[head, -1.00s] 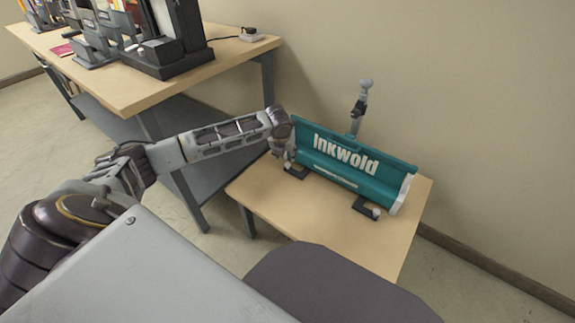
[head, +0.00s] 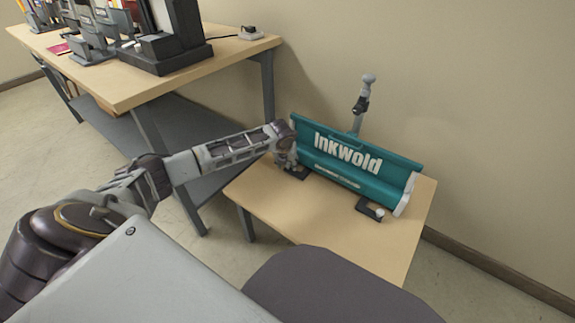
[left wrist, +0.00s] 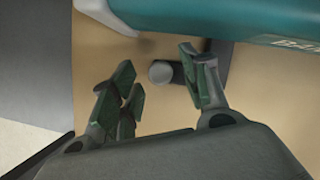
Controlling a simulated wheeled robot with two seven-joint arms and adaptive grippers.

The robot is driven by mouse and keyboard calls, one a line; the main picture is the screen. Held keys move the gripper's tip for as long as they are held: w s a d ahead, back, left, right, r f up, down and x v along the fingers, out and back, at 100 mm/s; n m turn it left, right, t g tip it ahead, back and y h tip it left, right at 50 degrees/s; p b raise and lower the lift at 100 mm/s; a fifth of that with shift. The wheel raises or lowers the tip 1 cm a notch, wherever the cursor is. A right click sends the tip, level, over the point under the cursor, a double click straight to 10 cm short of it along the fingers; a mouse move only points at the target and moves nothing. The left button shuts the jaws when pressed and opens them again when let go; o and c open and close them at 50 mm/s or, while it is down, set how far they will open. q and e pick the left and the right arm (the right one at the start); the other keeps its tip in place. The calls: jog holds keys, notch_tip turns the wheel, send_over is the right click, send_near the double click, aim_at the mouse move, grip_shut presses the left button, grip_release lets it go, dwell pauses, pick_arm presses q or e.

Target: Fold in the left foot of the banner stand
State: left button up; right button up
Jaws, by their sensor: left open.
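The teal banner stand (head: 355,160), lettered "Inkwold", stands on a small wooden table. Its left foot (head: 298,173) is a dark piece sticking out toward the front, partly hidden by my left gripper (head: 288,162). Its right foot (head: 366,210) also sticks out in front, with a light knob at its end. In the left wrist view, the fingers of my left gripper (left wrist: 158,72) are open on either side of a grey round knob (left wrist: 160,72) by the left foot. I cannot tell whether a finger touches it. The stand's teal base (left wrist: 250,20) runs along the top. My right gripper is not seen.
The small table (head: 310,215) has free room in front of the stand. A grey pole (head: 362,105) rises behind the banner, near the wall. A larger workbench (head: 130,90) with dark equipment (head: 175,40) stands at the back left. A dark grey rounded surface (head: 335,290) is in front.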

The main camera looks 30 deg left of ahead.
pick_arm(q)
jog(key=shift+w+f, duration=0.1)
jog(key=shift+f, duration=0.05)
jog(key=shift+c, duration=0.4)
grip_shut()
